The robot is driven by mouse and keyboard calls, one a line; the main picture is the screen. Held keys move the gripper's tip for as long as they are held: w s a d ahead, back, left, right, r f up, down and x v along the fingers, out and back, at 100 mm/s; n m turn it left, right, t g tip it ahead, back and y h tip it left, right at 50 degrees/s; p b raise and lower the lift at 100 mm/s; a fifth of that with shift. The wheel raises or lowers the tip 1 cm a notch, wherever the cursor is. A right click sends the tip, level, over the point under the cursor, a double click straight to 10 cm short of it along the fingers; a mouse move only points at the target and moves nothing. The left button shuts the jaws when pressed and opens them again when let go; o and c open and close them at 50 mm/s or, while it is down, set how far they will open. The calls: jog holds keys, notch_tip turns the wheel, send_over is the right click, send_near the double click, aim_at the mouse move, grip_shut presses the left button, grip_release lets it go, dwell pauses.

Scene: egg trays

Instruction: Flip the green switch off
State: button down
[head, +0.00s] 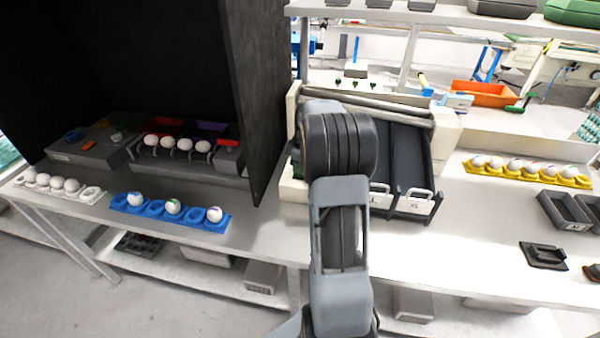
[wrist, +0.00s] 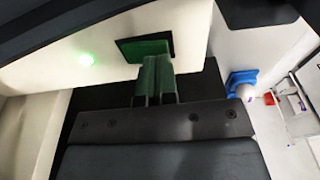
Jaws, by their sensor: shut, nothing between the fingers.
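The green switch (wrist: 143,48) is a dark green rocker in a black frame on a cream panel (wrist: 110,75), seen in the wrist view. A round green light (wrist: 86,58) glows on the panel to its left. My gripper (wrist: 156,62) is shut and empty, with its fingertips at the lower edge of the switch and overlapping it. I cannot tell whether they touch it. The fingers hide part of the switch, and its on or off position is unclear. In the head view my arm hides the gripper and the switch.
In the head view, the cream-sided machine (head: 446,130) with dark chutes stands behind my arm. A blue egg tray (head: 155,209) lies to the left, and a yellow tray (head: 510,176) to the right. A tall dark panel (head: 256,110) rises left of my arm.

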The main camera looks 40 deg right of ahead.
jog(key=shift+f+b, duration=0.35)
jog(key=shift+f, duration=0.15)
jog(key=shift+r, duration=0.15)
jog(key=shift+r+p, duration=2.5)
jog(key=shift+r, duration=0.9)
